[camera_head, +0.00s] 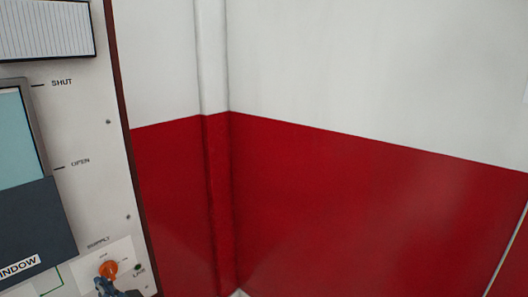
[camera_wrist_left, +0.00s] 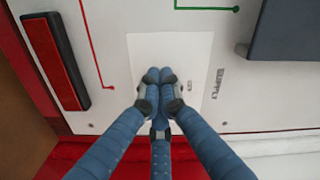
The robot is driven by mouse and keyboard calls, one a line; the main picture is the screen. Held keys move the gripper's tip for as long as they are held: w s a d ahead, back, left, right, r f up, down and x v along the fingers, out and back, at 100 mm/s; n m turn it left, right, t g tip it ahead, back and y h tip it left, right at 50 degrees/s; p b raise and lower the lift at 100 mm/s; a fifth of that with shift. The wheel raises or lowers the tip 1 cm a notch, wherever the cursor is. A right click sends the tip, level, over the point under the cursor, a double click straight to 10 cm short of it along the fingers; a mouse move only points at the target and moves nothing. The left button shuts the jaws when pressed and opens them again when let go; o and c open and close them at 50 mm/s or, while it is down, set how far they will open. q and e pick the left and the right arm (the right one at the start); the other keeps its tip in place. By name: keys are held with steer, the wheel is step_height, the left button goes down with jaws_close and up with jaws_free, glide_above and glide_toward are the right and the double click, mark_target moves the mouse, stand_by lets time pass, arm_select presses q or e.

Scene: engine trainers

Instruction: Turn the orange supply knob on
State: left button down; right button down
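The orange supply knob (camera_head: 108,269) sits low on the white panel in the head view, on a pale plate under the word SUPPLY. A small dark green dot (camera_head: 138,267) is beside it, near the word LIVE. My left gripper (camera_head: 105,287) is just below the knob at the bottom edge, close to it or touching; I cannot tell which. In the left wrist view its blue fingers (camera_wrist_left: 160,82) are drawn together over the pale plate (camera_wrist_left: 200,50), and no orange shows, so the knob is hidden there. My right gripper is not in view.
A dark sliding cover (camera_head: 35,232) labelled WINDOW is left of the knob, below a light blue pane (camera_head: 15,140). A dark block with a red face (camera_wrist_left: 55,60) is on the panel in the left wrist view. Red and white walls (camera_head: 350,200) stand right of the panel.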

arm_select(q)
steer(key=shift+s+a, duration=0.1)
steer(key=shift+s+a, duration=0.15)
steer(key=shift+s, duration=0.05)
steer(key=v, duration=0.6)
steer(key=shift+a, duration=0.1)
